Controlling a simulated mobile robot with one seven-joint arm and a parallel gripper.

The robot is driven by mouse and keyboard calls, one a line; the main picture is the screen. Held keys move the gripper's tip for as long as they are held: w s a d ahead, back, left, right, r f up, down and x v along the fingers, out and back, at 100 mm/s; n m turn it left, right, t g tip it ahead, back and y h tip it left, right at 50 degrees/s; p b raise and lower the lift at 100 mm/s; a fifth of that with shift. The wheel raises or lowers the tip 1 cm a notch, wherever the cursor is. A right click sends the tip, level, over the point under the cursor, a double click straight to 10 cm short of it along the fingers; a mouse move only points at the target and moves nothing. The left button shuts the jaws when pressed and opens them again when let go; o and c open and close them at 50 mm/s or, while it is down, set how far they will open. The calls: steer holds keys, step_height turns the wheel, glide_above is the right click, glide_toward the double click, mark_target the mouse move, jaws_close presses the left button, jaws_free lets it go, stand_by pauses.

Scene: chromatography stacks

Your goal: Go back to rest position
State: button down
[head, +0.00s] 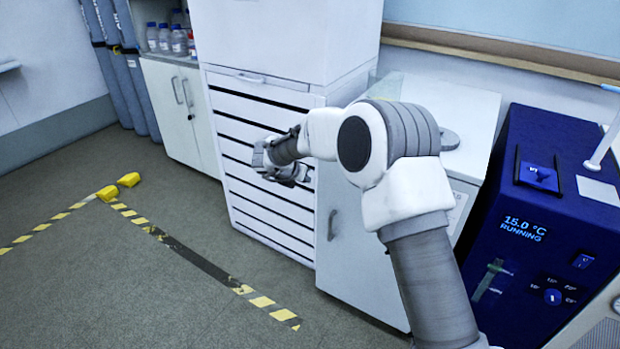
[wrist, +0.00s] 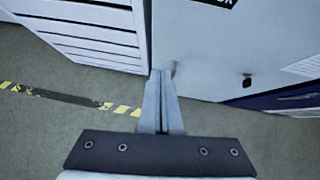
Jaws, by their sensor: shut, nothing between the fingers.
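My arm reaches up from the bottom right of the head view and bends towards the white drawer stack. My gripper (head: 290,177) is in front of the drawers in that view, small and partly hidden by its own wrist. In the wrist view my gripper (wrist: 161,75) points away from the camera with its two grey fingers side by side. The fingers are shut with nothing between them. No object is held.
A white drawer cabinet (head: 265,205) and a white cupboard (head: 345,245) stand close by my arm. A blue unit (head: 530,225) reading 15.0 °C is at the right. Yellow-black floor tape (head: 195,262) and yellow blocks (head: 129,180) lie at left. The left floor is mostly clear.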

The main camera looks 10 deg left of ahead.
steer(key=s+d+r+n+t+y, duration=0.2)
steer(key=r+n+y, duration=0.1)
steer(key=r+n, duration=0.8)
steer(key=s+d+r+n+t+y, duration=0.25)
steer(key=r+n, duration=0.45)
steer(key=r, duration=0.7)
steer(key=s+d+r+n+g+y, duration=0.1)
steer(key=s+d+n+g, duration=0.1)
steer(key=s+d+n, duration=0.35)
steer(key=s+d+r+n+g+y, duration=0.1)
steer(key=s+d+n, duration=0.1)
steer(key=s+n, duration=0.55)
steer(key=s+d+f+n+g+h, duration=0.2)
steer(key=s+d+f+n+h, duration=0.15)
steer(key=s+d, duration=0.65)
steer(key=s+d+f+n+g+h, duration=0.25)
steer(key=s+d+f+n, duration=0.25)
steer(key=s, duration=0.9)
step_height(320, 180, up, 19)
steer(key=p, duration=1.8)
steer(key=shift+w+y+p, duration=0.3)
steer(key=shift+w+y, duration=0.05)
steer(key=shift+y, duration=0.1)
